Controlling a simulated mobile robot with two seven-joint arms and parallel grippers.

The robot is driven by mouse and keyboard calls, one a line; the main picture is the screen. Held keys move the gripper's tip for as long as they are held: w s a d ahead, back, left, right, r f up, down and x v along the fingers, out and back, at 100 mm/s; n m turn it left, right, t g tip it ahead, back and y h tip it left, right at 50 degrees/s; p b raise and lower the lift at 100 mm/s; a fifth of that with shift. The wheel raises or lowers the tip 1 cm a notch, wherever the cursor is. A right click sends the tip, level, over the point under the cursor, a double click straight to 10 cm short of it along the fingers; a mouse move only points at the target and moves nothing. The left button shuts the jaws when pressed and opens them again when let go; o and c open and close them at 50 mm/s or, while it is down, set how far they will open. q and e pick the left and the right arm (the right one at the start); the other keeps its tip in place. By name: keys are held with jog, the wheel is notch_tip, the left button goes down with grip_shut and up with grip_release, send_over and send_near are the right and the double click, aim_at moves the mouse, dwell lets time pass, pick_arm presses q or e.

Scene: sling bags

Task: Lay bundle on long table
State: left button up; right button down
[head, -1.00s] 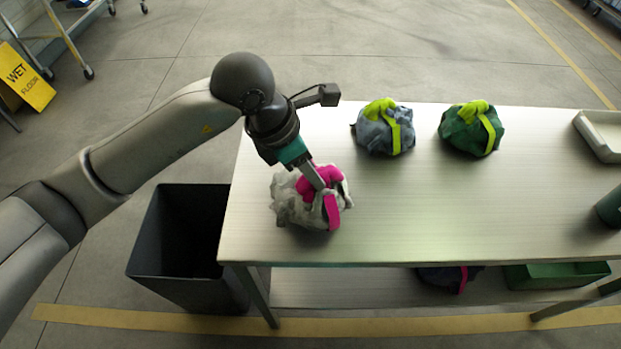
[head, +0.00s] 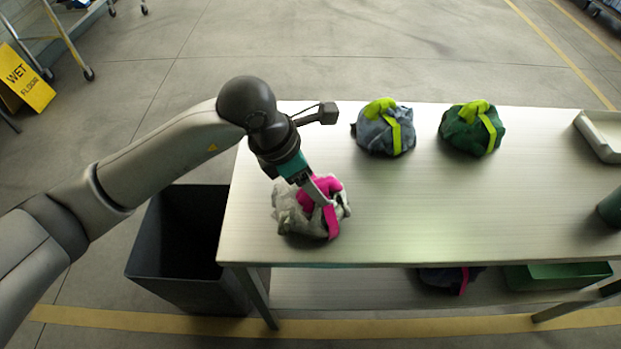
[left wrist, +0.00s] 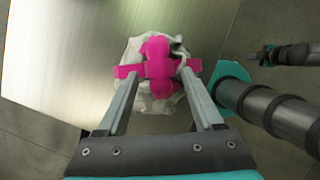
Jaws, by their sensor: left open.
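A pale grey bundle (head: 291,215) with a pink strap and knot rests on the left end of the long table (head: 440,215). My left gripper (head: 328,202) is at the bundle, its fingers over the pink knot. In the left wrist view the bundle (left wrist: 139,52) lies beyond the fingertips, and my left gripper (left wrist: 162,80) has its two fingers wide apart, one on each side of the pink knot. I cannot tell whether the fingers touch the cloth.
A blue-grey bundle (head: 371,137) and a green bundle (head: 459,134), both with lime straps, sit farther back on the table. A pale tray (head: 597,139) and a dark green container (head: 611,208) are at the right. A dark bin (head: 168,245) stands left of the table. The table's middle is clear.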

pick_arm(q)
jog(key=shift+r, duration=0.1)
jog(key=p+v, duration=0.1)
jog(key=v, duration=1.1)
